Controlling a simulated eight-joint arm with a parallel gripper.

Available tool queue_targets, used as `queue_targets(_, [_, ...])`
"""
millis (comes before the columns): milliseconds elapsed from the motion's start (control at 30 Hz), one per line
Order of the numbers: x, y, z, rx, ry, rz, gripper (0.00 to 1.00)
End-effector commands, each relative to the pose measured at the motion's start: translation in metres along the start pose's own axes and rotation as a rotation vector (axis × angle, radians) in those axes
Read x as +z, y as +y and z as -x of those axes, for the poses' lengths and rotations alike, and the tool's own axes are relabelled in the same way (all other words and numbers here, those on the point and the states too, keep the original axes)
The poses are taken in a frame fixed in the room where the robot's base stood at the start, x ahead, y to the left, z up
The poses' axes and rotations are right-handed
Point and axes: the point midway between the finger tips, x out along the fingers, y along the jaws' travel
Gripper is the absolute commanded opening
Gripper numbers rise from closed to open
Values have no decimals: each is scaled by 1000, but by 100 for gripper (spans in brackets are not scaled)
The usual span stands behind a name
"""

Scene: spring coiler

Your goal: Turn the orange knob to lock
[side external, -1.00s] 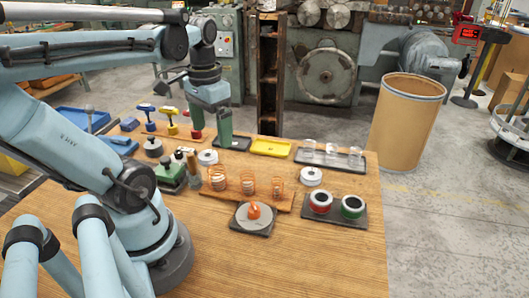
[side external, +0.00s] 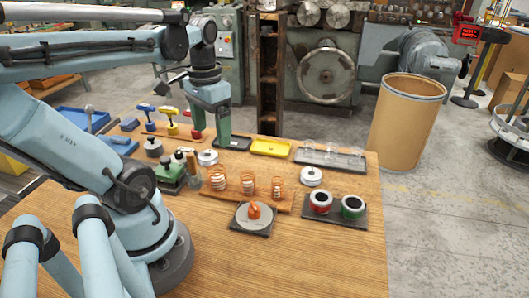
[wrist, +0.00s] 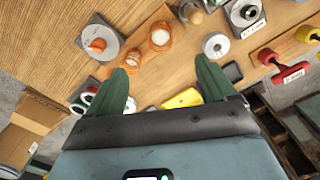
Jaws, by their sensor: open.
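The orange knob (side external: 254,211) sits on a round grey dial with a dark square base (side external: 240,228) near the front middle of the table. In the wrist view the orange knob (wrist: 97,45) is at the upper left on its grey disc. My gripper (side external: 222,128) is above the back of the table, well behind and left of the knob, touching nothing that I can make out. In the wrist view its two green fingers are spread wide apart, and my gripper (wrist: 163,80) is open and empty. I cannot read any lock mark on the dial.
A wooden board with copper coils (side external: 260,200) lies just behind the dial. A dark tray with red and green rings (side external: 338,222) is to its right. A yellow tray (side external: 271,148) and a clear-cup tray (side external: 350,166) are at the back. The front of the table is clear.

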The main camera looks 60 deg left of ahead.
Motion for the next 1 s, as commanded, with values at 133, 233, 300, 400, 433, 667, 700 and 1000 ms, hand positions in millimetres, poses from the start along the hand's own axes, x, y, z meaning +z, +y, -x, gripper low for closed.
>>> queue_targets(133, [-5, 16, -2, -3, -5, 24, 61])
queue_targets(233, [-9, 40, -5, -11, -10, 70, 56])
queue_targets(300, [-11, 60, -8, -18, -13, 112, 56])
queue_targets(400, [-10, 88, -11, -28, -15, 175, 56])
queue_targets(433, [-10, 96, -12, -31, -15, 194, 56])
queue_targets(667, [-2, 134, -16, -49, -10, 298, 56])
queue_targets(700, [-1, 137, -17, -50, -9, 308, 56])
queue_targets(1000, [0, 139, -33, -52, -8, 326, 56])
